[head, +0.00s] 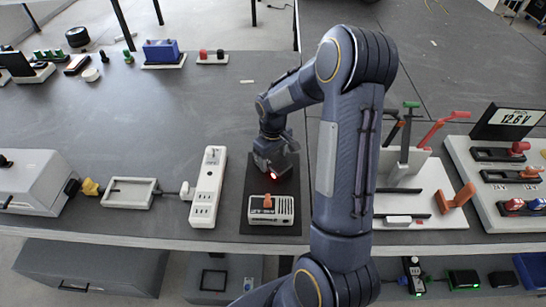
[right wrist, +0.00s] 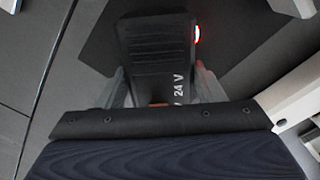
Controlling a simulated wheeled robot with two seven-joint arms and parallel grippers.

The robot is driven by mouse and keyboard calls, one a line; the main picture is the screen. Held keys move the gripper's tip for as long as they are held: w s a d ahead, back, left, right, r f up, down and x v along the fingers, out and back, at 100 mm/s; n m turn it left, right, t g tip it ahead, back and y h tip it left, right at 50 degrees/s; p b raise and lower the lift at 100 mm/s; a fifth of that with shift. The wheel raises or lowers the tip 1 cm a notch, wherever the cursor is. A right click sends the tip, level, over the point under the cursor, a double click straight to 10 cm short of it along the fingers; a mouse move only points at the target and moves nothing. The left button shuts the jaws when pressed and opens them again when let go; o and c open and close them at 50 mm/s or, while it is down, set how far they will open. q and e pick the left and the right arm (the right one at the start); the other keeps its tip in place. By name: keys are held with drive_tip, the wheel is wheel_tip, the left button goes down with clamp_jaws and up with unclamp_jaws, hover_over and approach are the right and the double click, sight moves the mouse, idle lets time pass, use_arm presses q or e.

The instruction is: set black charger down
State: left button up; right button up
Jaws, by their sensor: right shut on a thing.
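The black charger (right wrist: 155,48) is a dark ribbed block with a white "24 V" marking and a lit red spot on its edge. It sits between the two fingers of my right gripper (right wrist: 160,88), which is shut on it. In the head view my right gripper (head: 272,162) is over the back part of a black mat (head: 258,229), with the red light showing at its tip. The charger is mostly hidden there by the gripper. Whether its underside touches the mat, I cannot tell. My left gripper is not in view.
A white vented box (head: 284,208) with an orange piece stands on the mat's front part. A white power strip (head: 209,186) lies left of the mat. A white stand with handles (head: 430,190) is to the right, beyond my arm.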

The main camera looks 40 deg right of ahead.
sight(273, 159)
drive_tip(key=shift+f, duration=0.1)
drive_tip(key=o, duration=1.3)
drive_tip(key=shift+c, duration=0.2)
wheel_tip(273, 159, up, 12)
drive_tip(key=s+a+r+m+t+y, duration=0.1)
drive_tip(key=s+a+r+t+y, duration=0.1)
drive_tip(key=s+a, duration=0.6)
drive_tip(key=s+a+r+m+t+y, duration=0.1)
drive_tip(key=s+a+r+t, duration=0.2)
drive_tip(key=s+a, duration=0.5)
drive_tip(key=s+r, duration=0.1)
drive_tip(key=s, duration=0.3)
drive_tip(key=shift+m+t+y, duration=0.3)
drive_tip(key=shift+m+y, duration=0.1)
drive_tip(key=shift+s+a, duration=0.1)
